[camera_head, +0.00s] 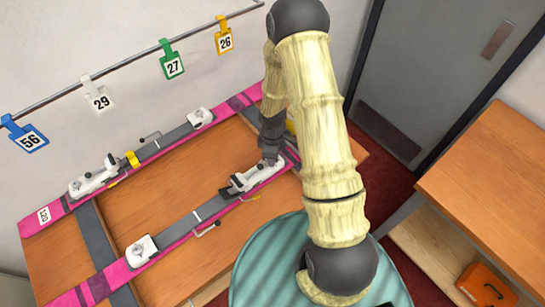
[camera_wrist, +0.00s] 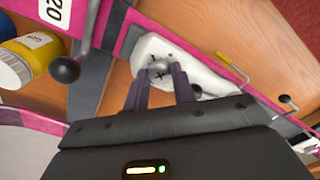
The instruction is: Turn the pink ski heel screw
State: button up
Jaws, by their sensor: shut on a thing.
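Two pink skis lie on the wooden bench, a far one (camera_head: 160,143) and a near one (camera_head: 170,243). On the near ski, a white heel piece (camera_head: 262,174) sits right under my gripper (camera_head: 270,158). In the wrist view the heel piece (camera_wrist: 203,75) carries a round grey screw with a cross slot (camera_wrist: 158,71). My gripper (camera_wrist: 160,82) has its two dark fingers on either side of this screw, shut on it. The fingertips hide parts of the screw's sides. In the head view my arm and gripper hide the screw.
A yellow jar (camera_wrist: 35,52) and a black-knobbed lever (camera_wrist: 65,69) are close by in the wrist view. A rail with numbered tags (camera_head: 173,62) runs along the wall. A round green-striped top (camera_head: 270,270) stands in front, and a wooden cabinet (camera_head: 490,170) at right.

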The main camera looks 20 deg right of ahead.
jog(key=m+b, duration=0.2)
jog(key=m, duration=0.3)
jog(key=shift+m, duration=0.3)
jog(key=m+b, duration=0.1)
jog(key=m, duration=0.4)
jog(key=shift+m+b, duration=0.3)
jog(key=shift+b, duration=0.05)
jog(key=o, duration=1)
jog(key=shift+r, duration=0.1)
notch_tip(320, 180, up, 17)
jog(key=shift+r+b, duration=0.15)
jog(key=shift+b, duration=0.95)
jog(key=s+t, duration=0.1)
jog(key=s, duration=0.3)
jog(key=s+m, duration=0.1)
jog(key=s, duration=0.2)
jog(key=s+t, duration=0.1)
jog(key=s, duration=0.3)
jog(key=shift+s+d+r+m+t, duration=0.15)
jog(key=shift+s+r+m+t, duration=0.15)
jog(key=shift+s+m, duration=0.1)
